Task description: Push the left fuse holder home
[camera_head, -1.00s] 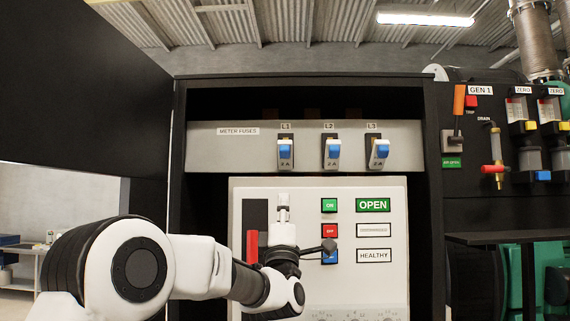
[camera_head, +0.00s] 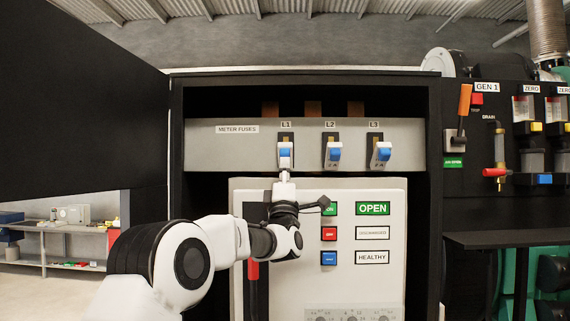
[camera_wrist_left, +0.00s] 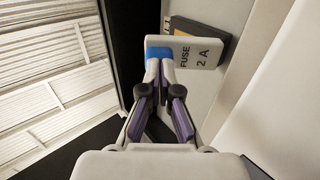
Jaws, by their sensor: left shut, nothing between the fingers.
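The left fuse holder (camera_head: 285,155), under the L1 label, is white with a blue front and stands out from the grey meter fuses panel (camera_head: 225,153). In the left wrist view the holder (camera_wrist_left: 197,52) is close, marked FUSE 2 A, with a dark base (camera_wrist_left: 205,34) behind it. My left gripper (camera_head: 284,174) is just below the holder, pointing up. In the left wrist view its closed fingertips (camera_wrist_left: 160,64) overlap the blue part; I cannot tell whether they touch it. The gripper is shut and empty. My right gripper is not in view.
The L2 holder (camera_head: 332,152) and L3 holder (camera_head: 380,152) sit to the right. Below is a white panel (camera_head: 390,285) with buttons and signs. A black cabinet door (camera_head: 100,110) stands open at the left. A dark shelf (camera_head: 508,240) juts out at the right.

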